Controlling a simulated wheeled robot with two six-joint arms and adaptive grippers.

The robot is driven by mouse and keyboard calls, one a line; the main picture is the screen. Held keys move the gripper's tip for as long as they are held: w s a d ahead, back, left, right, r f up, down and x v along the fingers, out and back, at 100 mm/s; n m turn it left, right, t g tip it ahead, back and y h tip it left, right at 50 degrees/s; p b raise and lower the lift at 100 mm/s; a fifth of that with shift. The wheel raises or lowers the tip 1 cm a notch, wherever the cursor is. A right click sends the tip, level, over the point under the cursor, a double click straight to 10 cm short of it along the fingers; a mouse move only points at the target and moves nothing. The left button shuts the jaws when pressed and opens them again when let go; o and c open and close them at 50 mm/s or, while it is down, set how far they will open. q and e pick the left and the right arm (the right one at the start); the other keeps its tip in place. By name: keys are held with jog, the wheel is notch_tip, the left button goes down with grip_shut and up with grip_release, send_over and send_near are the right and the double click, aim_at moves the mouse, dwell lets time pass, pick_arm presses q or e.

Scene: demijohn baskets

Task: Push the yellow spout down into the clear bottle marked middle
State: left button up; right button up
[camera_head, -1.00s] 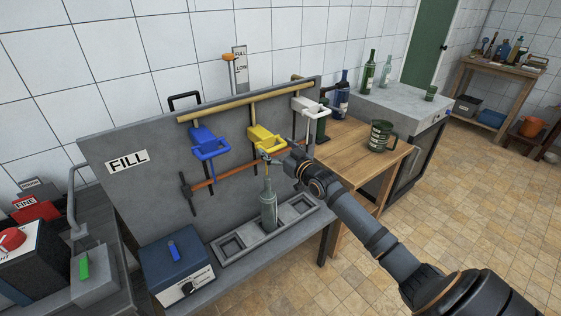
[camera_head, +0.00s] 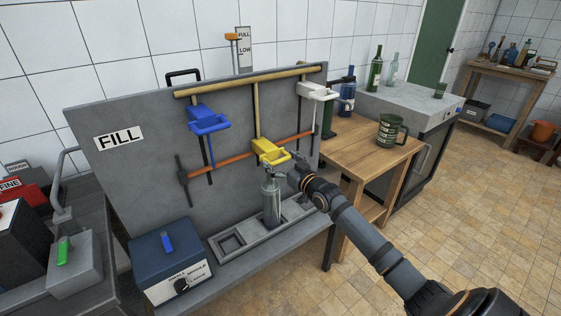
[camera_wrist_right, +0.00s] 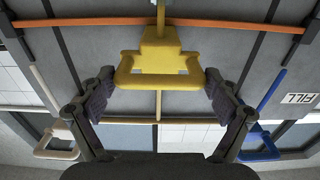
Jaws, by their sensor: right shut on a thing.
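In the right wrist view the gripper (camera_wrist_right: 160,92) has a finger at each side of the yellow spout's looped handle (camera_wrist_right: 160,66). The clear bottle (camera_head: 271,205) stands upright in the middle slot of the grey tray, below the yellow spout. The gripper partly hides the bottle's mouth, so I cannot tell how deep the nozzle sits. My left gripper is out of view.
The blue spout (camera_head: 207,120) is to the left and the white spout (camera_head: 318,92) to the right. An orange bar (camera_head: 230,174) crosses the panel. A blue box with a dial (camera_head: 170,265) stands front left. A wooden table (camera_head: 360,150) with a green mug (camera_head: 391,131) is right.

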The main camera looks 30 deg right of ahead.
jog(key=shift+f, duration=0.1)
jog(key=o, duration=1.4)
jog(key=shift+r, duration=0.2)
notch_tip(320, 180, up, 10)
jog(key=shift+f, duration=0.15)
